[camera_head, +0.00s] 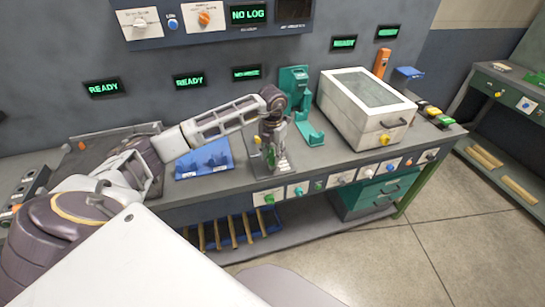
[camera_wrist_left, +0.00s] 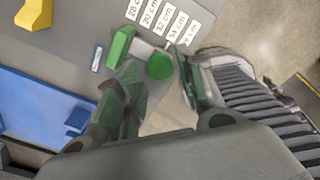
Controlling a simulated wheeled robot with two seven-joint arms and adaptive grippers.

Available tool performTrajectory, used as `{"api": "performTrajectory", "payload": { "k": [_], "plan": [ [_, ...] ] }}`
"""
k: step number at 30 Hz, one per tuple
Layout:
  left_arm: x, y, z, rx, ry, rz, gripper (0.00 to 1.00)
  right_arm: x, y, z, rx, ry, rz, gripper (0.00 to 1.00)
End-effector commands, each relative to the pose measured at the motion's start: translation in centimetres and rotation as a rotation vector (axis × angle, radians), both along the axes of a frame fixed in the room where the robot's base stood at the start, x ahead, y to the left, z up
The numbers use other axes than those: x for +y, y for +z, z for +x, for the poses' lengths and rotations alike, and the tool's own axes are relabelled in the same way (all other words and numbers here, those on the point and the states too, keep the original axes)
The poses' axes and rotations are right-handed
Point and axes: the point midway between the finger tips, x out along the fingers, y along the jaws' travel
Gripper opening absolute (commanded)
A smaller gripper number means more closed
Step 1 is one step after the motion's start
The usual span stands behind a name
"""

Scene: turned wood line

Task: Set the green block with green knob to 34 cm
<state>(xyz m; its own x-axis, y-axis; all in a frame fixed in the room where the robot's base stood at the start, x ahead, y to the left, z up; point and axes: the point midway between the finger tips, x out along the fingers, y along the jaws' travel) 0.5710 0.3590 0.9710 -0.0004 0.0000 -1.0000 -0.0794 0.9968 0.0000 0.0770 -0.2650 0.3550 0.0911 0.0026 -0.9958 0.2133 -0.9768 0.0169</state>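The green block (camera_wrist_left: 120,46) sits beside a row of white labels in the left wrist view, marked 30, 32 and 34 cm among others. Its round green knob (camera_wrist_left: 160,67) stands out from it, near the 32 and 34 cm labels; I cannot tell the exact setting. My left gripper (camera_wrist_left: 157,68) has its fingers apart, one on each side of the knob, and I see no firm contact. In the head view, my left gripper (camera_head: 272,152) points down over the scale plate (camera_head: 284,168) and largely hides the block. My right gripper is not in view.
A green holder (camera_head: 308,130) and a white lidded box (camera_head: 352,122) stand to the right. Several knobs line the bench front.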

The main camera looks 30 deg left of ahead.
Motion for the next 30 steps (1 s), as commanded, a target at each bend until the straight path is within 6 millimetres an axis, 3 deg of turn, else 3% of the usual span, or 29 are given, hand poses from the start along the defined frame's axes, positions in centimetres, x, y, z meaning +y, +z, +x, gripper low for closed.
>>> {"api": "performTrajectory", "payload": {
  "k": [18,30],
  "plan": [
    [0.0,8.6,0.1,-0.003,0.000,-0.001,0.38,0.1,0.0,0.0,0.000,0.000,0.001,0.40],
    [0.0,10.2,0.0,-0.001,0.000,0.000,0.38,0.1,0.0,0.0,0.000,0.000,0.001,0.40]
  ]
}}
